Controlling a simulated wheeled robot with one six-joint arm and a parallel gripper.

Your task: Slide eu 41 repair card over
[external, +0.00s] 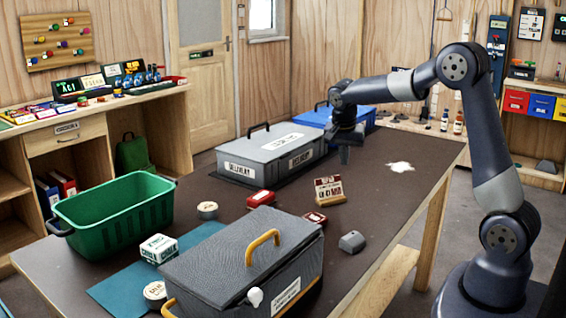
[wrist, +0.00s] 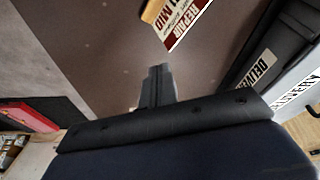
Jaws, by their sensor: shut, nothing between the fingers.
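The repair card (external: 328,189) lies on the dark tabletop, right of the middle. It is cream with dark red print and has a wooden-coloured edge. In the wrist view it shows at the top (wrist: 184,22), where the word REPAIR can be read; I cannot make out a size on it. My gripper (external: 344,156) is shut and empty, pointing down above the table, beyond the card as the external camera sees it. In the wrist view its closed fingertips (wrist: 159,70) are apart from the card.
A grey delivery case (external: 250,160) and a blue case (external: 362,112) stand behind. A dark lidded case (external: 225,265), a grey block (external: 352,241), small red boxes (external: 260,199) and a green crate (external: 120,220) stand nearer. White powder (external: 400,166) lies at right; the tabletop around it is clear.

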